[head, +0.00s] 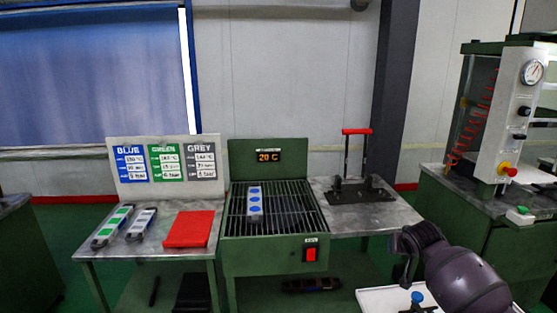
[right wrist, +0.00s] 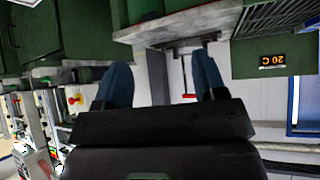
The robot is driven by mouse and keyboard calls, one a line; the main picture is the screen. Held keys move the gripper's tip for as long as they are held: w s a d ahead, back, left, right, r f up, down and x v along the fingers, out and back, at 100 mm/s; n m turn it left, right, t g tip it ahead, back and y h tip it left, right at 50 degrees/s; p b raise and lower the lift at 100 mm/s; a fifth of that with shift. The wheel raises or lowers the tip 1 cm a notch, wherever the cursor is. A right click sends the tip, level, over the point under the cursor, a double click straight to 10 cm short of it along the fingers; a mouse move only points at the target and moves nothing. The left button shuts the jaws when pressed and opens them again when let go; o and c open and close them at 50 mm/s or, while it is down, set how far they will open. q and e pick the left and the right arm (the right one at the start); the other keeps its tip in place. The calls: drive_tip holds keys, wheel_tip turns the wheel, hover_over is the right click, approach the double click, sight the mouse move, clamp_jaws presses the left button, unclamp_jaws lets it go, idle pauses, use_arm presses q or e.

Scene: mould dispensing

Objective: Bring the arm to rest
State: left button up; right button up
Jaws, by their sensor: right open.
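My right arm (head: 460,275) comes in at the lower right of the head view, bent in front of the green bench at the right. My right gripper (right wrist: 162,62) shows in the right wrist view with its two blue-grey fingers spread wide apart and nothing between them. My left arm and gripper are not in the head view.
A heater grill (head: 302,215) holds a mould with blue marks (head: 255,209). Two other moulds (head: 113,226) and a red pad (head: 190,229) lie on the left table. A red-handled press (head: 357,165) stands right of the grill. A white tray (head: 380,300) is below my arm.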

drive_tip(key=s+a+f+n+t+y, duration=0.35)
drive_tip(key=s+a+n+t, duration=0.25)
drive_tip(key=s+a, duration=0.45)
drive_tip(key=s+f+m+g, duration=0.1)
drive_tip(key=s+f, duration=0.3)
drive_tip(key=s, duration=0.6)
drive_tip(key=s+d+f+g+h, duration=0.1)
drive_tip(key=s+f, duration=0.4)
drive_tip(key=s, duration=0.5)
drive_tip(key=s+f+m, duration=0.1)
drive_tip(key=s+f, duration=0.3)
drive_tip(key=s, duration=0.6)
drive_tip(key=shift+s+d+f+m+g, duration=0.25)
drive_tip(key=shift+d+f+m+g, duration=0.05)
drive_tip(key=shift+d+g, duration=0.1)
drive_tip(key=shift+h, duration=0.25)
drive_tip(key=shift+c, duration=0.4)
